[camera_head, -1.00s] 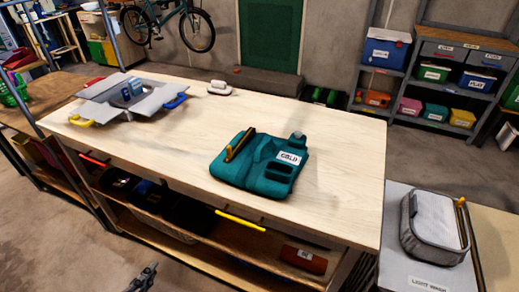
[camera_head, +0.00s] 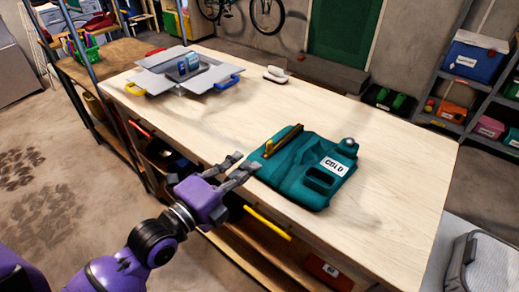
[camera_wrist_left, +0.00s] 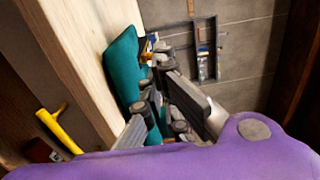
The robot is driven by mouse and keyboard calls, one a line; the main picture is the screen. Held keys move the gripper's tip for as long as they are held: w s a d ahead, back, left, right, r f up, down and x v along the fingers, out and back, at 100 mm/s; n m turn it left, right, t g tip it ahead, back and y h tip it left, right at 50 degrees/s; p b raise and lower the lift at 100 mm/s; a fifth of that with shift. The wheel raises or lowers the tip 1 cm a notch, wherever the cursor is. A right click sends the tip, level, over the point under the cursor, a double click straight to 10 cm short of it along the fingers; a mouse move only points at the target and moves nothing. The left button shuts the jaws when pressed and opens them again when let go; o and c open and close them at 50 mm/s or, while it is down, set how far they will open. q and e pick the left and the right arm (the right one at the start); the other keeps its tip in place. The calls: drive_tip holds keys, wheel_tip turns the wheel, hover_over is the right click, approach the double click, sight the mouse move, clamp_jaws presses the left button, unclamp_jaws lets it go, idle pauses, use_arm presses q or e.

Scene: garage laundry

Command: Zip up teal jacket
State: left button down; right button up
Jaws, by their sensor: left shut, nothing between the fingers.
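The teal jacket (camera_head: 290,176) lies flat on the pale workbench, with a white "COLD" label (camera_head: 334,166) on it. My left gripper (camera_head: 244,162) is purple with grey fingers and hangs at the bench's front edge, just left of the jacket. It is shut with nothing between its fingers. I cannot tell whether it touches the jacket. In the left wrist view the jacket (camera_wrist_left: 122,65) shows beside the grey fingers, partly hidden by them. My right gripper is not in view.
The workbench (camera_head: 400,215) has clear wood right of the jacket and behind it. A grey open box (camera_head: 160,82) with yellow and blue handles stands at the far left. A small white-topped brush (camera_head: 276,74) lies near the back edge. A yellow handle (camera_head: 267,223) sticks out below the front edge.

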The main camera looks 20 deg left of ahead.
sight(267, 145)
use_arm(q)
drive_tip(key=x, duration=0.5)
drive_tip(key=shift+w+d+p, duration=0.1)
drive_tip(key=shift+w+p, duration=0.2)
drive_tip(key=shift+p, duration=0.05)
drive_tip(key=shift+w+d, duration=0.1)
drive_tip(key=shift+w, duration=0.3)
drive_tip(key=x, duration=0.5)
drive_tip(key=shift+f+p, duration=0.15)
drive_tip(key=shift+p, duration=0.15)
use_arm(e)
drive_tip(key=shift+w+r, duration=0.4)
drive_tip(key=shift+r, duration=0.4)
